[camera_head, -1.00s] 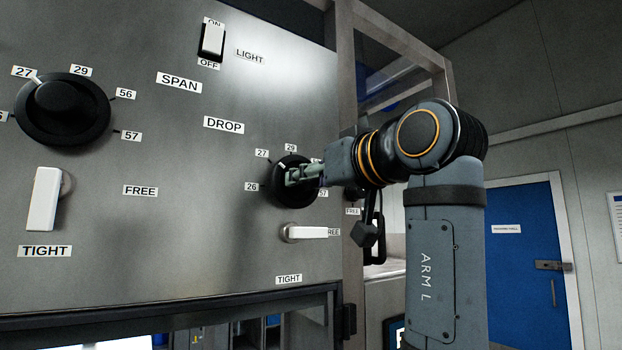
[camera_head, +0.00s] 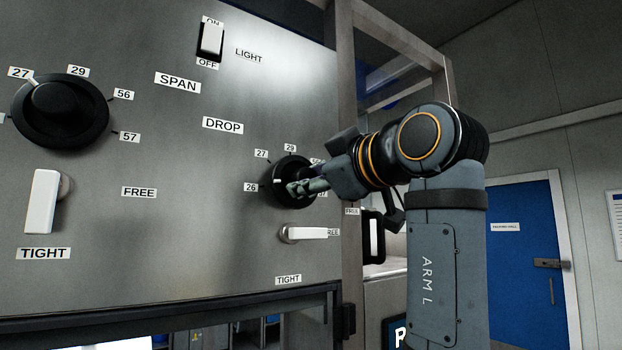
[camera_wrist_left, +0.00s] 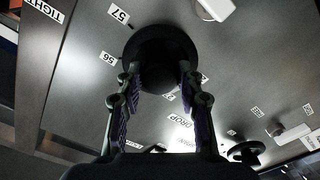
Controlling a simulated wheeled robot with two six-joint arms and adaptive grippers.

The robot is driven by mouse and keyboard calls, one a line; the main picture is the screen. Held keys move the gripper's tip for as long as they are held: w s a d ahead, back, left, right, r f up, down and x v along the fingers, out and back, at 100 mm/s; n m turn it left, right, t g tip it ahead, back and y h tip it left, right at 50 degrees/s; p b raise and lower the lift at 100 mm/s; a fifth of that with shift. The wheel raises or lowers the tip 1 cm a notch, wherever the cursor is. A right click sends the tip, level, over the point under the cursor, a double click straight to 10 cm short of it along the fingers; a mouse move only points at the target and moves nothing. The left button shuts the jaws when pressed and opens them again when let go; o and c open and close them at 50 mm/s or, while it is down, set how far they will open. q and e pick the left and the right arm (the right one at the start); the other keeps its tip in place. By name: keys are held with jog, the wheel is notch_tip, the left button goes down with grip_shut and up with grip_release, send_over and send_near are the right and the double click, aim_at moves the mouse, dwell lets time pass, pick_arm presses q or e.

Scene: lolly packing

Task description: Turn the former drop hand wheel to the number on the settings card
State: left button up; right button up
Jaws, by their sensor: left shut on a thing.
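The DROP hand wheel (camera_head: 279,196) is a round black dial with a central knob on the grey machine panel. Labels 26, 27 and 29 show around it, and others are partly hidden by my gripper. Its white pointer mark is on the left side, towards 26. My left gripper (camera_head: 298,188) reaches in from the right and is shut on the wheel's knob. In the left wrist view the two fingers straddle the knob of the wheel (camera_wrist_left: 160,45). I cannot make out the settings card. My right gripper is not in view.
Just below the wheel, a white lever (camera_head: 305,234) lies level towards FREE. The SPAN wheel (camera_head: 60,110) points near 27, and its white lever (camera_head: 43,202) hangs down at TIGHT. A light switch (camera_head: 212,40) is above. A blue door (camera_head: 530,260) stands behind at right.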

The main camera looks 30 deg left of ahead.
pick_arm(q)
jog(key=shift+n, duration=0.6)
jog(key=o, duration=1.2)
notch_tip(320, 180, up, 10)
jog(key=shift+a, duration=0.1)
